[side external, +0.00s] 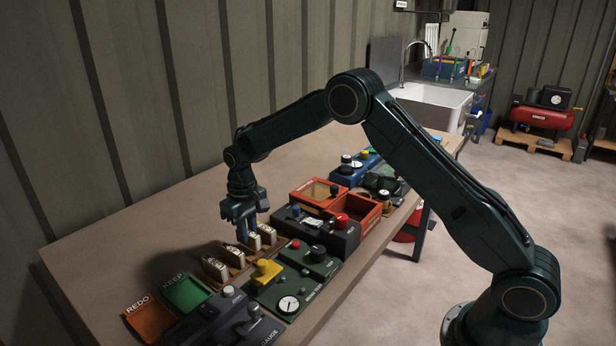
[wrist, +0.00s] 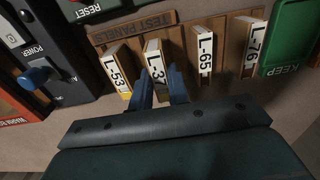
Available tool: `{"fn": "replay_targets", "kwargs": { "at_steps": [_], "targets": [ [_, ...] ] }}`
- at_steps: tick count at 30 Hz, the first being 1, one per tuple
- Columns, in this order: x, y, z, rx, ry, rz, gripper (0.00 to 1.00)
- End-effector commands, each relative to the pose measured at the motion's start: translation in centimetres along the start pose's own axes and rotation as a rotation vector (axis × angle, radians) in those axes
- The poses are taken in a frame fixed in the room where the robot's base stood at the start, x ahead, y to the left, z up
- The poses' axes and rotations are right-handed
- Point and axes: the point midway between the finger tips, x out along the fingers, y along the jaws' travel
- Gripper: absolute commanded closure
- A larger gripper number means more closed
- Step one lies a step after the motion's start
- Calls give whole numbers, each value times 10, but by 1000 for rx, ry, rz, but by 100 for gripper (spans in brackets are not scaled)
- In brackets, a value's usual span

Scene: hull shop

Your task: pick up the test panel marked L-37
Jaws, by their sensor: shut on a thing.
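The test panel L-37 (wrist: 154,62) is a thin wooden panel with a white label, second from left in the wrist view. Panel L-76 (wrist: 254,46) is at the right end. My gripper (wrist: 160,88) is shut on L-37, one blue finger on each side of it. The side view shows my gripper (side external: 249,236) low over the rack; its fingers partly hide the panel. Whether L-37 is lifted at all I cannot tell.
A green KEEP tray (side external: 186,294) and an orange REDO tray (side external: 151,322) lie beyond the rack's near end. Control boxes (side external: 288,290) and red-orange bins (side external: 352,216) crowd the bench's right side. The bench (side external: 120,240) is bare along the wall.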

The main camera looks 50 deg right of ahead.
Motion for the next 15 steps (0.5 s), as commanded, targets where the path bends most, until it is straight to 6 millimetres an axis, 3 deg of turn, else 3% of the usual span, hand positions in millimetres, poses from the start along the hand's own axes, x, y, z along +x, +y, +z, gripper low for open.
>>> {"fn": "replay_targets", "kwargs": {
  "at_steps": [15],
  "targets": [
    [-30,0,0,0,1,0,100]
  ]
}}
